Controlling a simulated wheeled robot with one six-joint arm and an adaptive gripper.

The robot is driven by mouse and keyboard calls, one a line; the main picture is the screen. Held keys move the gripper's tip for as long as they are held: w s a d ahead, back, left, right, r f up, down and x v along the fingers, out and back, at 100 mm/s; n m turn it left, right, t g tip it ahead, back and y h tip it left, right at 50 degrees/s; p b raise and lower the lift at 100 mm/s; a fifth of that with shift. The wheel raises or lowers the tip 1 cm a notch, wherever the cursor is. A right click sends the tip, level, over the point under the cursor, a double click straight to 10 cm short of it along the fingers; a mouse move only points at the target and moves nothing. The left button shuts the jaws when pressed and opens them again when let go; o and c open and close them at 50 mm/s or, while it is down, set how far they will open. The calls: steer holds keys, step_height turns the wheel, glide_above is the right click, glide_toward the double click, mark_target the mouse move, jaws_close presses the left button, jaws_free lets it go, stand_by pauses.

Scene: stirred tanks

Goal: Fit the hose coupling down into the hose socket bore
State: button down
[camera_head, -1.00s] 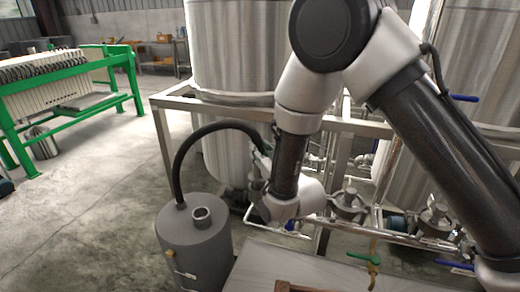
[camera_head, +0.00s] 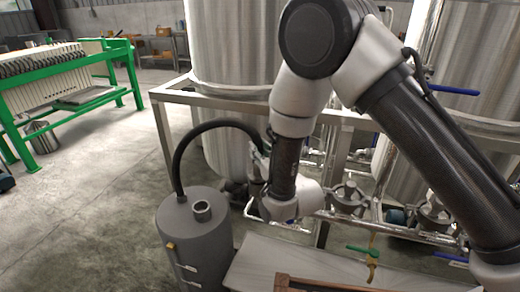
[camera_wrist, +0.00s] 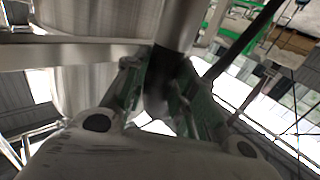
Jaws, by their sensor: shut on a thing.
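The hose socket is a short open metal ring (camera_head: 202,210) on top of a dark grey upright drum (camera_head: 190,245) at the lower left of the head view. My gripper (camera_head: 258,168) is up and to the right of the ring, clearly apart from it. A black hose (camera_head: 205,128) arches from the drum top to my gripper. In the wrist view my gripper (camera_wrist: 163,90) has its fingers closed around the hose coupling, a grey cylinder (camera_wrist: 178,25) with a dark lower part. In the head view the coupling is mostly hidden by the gripper.
Steel tanks (camera_head: 235,45) on a metal frame (camera_head: 163,130) with pipes and valves stand behind my arm. A grey tabletop (camera_head: 265,262) with a brown frame (camera_head: 325,284) lies at the bottom. A green-framed machine (camera_head: 70,85) stands far left, with open floor before it.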

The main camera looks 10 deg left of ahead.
steer(key=shift+f, duration=0.4)
steer(key=c, duration=1.1)
jaws_free()
steer(key=shift+f, duration=0.1)
steer(key=v, duration=1.2)
